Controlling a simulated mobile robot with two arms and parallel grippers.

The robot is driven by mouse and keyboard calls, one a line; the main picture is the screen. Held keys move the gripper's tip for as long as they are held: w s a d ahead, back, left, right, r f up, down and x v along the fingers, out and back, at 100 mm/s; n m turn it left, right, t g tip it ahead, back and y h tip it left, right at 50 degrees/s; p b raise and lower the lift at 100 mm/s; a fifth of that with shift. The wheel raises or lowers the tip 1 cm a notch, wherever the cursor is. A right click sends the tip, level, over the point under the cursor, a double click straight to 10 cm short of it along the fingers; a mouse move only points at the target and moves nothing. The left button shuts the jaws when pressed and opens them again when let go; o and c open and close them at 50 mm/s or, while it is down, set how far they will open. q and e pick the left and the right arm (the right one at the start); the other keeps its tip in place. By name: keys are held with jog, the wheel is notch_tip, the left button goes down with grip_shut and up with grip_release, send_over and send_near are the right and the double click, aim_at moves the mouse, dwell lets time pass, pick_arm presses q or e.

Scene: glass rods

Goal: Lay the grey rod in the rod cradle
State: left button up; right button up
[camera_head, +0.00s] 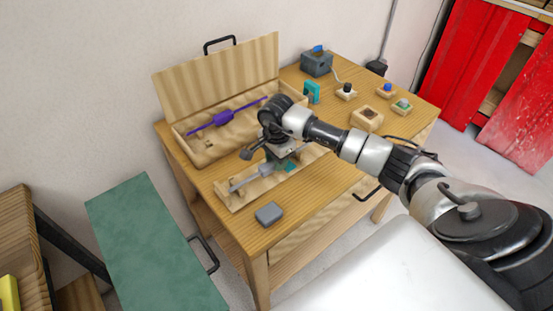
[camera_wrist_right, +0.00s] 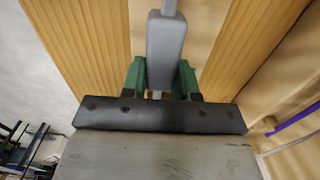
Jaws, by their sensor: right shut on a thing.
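The grey rod (camera_head: 265,170) has a thicker grey block along its middle. In the right wrist view the block (camera_wrist_right: 166,45) stands out past the green fingers (camera_wrist_right: 160,80). The rod is over a low, light wooden tray (camera_head: 233,204), which may be the rod cradle. I cannot tell whether the rod touches it. My left gripper is out of view.
Behind is a wooden box (camera_head: 206,152) with its lid raised, holding a purple rod (camera_head: 224,117). A grey block (camera_head: 269,214) lies near the table's front. A dark device (camera_head: 316,62), a teal piece (camera_head: 312,92) and small wooden blocks (camera_head: 367,118) stand farther back.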

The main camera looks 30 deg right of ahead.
jog(key=shift+f+b, duration=0.4)
jog(key=shift+b, duration=0.1)
jog(key=o, duration=1)
jog(key=shift+r, duration=0.1)
notch_tip(320, 180, up, 11)
jog(key=shift+f+b, duration=0.15)
jog(key=shift+b, duration=0.8)
